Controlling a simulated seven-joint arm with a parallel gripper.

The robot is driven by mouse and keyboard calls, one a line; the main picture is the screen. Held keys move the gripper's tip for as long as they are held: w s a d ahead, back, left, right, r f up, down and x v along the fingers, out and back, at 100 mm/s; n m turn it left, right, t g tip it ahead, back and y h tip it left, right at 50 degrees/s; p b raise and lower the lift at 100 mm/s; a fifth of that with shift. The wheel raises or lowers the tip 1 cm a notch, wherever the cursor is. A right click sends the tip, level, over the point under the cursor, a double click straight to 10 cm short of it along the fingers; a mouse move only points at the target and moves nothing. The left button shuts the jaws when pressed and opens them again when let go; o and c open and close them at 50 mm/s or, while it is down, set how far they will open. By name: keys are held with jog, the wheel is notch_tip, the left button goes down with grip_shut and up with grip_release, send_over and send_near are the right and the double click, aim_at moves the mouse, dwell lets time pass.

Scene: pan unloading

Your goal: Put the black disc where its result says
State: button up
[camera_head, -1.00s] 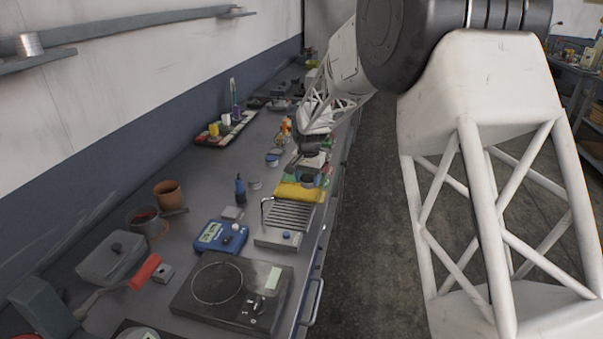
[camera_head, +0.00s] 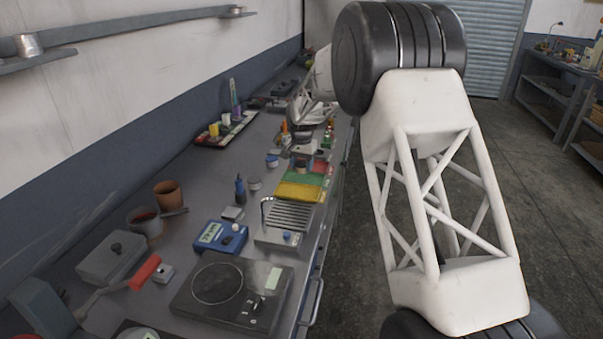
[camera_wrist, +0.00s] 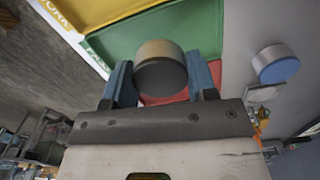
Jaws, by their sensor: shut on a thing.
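My gripper (camera_wrist: 162,74) is shut on the black disc (camera_wrist: 162,78), a short dark cylinder with a tan band on its upper side in the wrist view. The blue fingers press it from both sides. In the head view my gripper (camera_head: 303,158) is small, at the far end of the coloured mats, and the disc is hard to make out. The mats are yellow (camera_head: 298,193), green (camera_head: 302,180) and red (camera_head: 322,168). In the wrist view the disc overlaps the green mat (camera_wrist: 120,45) and the red mat (camera_wrist: 165,99). The blue meter (camera_head: 221,237) has a lit display, too small to read surely.
A blue-topped tin (camera_wrist: 275,65) stands beside the mats. Bottles and small items crowd the area beyond the mats.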

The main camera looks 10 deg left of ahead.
aim_at(302, 171)
jog(key=shift+w, duration=0.2)
jog(key=shift+f, duration=1.7)
jog(key=shift+f, duration=0.2)
jog(key=o, duration=1)
jog(key=shift+r, duration=0.2)
notch_tip(302, 171, up, 12)
jog(key=shift+f, duration=0.1)
